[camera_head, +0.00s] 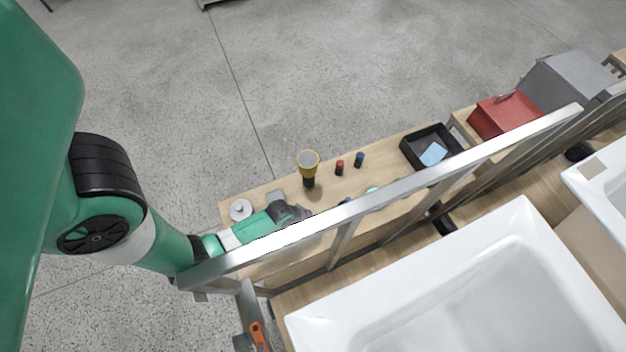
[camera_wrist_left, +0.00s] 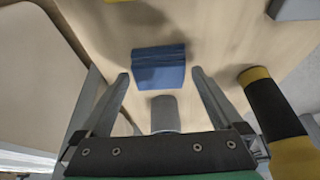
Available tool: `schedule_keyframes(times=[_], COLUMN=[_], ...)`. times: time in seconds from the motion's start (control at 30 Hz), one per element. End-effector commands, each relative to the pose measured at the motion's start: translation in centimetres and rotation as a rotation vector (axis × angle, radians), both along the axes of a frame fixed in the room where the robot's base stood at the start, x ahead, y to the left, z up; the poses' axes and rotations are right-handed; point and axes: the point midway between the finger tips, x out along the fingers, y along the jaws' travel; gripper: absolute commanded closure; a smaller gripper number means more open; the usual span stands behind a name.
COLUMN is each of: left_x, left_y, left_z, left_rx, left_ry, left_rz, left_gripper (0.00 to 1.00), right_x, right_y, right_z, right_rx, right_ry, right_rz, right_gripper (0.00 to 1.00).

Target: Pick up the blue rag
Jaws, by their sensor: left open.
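A folded blue rag (camera_wrist_left: 158,66) lies on the light wooden surface in the left wrist view. My left gripper (camera_wrist_left: 160,80) is open, with one finger on each side of the rag's near edge. The fingers look apart from the rag, but I cannot tell the height gap. In the head view my left gripper (camera_head: 302,212) is at the bench, partly hidden by the metal rail. A small dark blue patch (camera_head: 345,201) beside the rail may be the rag, mostly hidden. My right gripper is not in view.
A yellow and black tool (camera_head: 308,165) stands close to my left gripper. Red (camera_head: 339,167) and blue (camera_head: 360,159) small items stand beyond it. A black tray (camera_head: 408,152) holds a light blue item. The metal rail (camera_head: 400,188) runs between the bench and a white tub (camera_head: 410,265).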

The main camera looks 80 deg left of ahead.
Motion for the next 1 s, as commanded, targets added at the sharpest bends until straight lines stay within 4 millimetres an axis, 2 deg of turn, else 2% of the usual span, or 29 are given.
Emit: schedule_keyframes(times=[0.03,0.1,0.33,0.37,0.73,1.0], left_x=[0.37,0.62,0.71,0.69,0.69,0.71], left_y=[0.08,0.13,0.15,0.15,0.15,0.15], left_z=[-1.09,-1.58,-1.54,-1.54,-1.53,-1.16], left_rx=[0.000,0.000,0.000,0.000,0.000,0.000], left_ry=[0.000,0.000,0.000,0.000,0.000,-0.001], left_rz=[-0.001,0.000,0.000,0.000,0.000,0.000], left_gripper=[0.00,0.00,0.00,0.04,0.70,0.70], right_x=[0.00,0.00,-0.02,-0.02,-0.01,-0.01], right_y=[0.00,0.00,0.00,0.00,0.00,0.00], right_z=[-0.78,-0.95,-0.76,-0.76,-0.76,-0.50], right_rx=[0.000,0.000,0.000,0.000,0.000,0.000], right_ry=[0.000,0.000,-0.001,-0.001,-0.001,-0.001], right_rz=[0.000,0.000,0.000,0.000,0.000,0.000], right_gripper=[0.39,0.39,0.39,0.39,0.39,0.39])
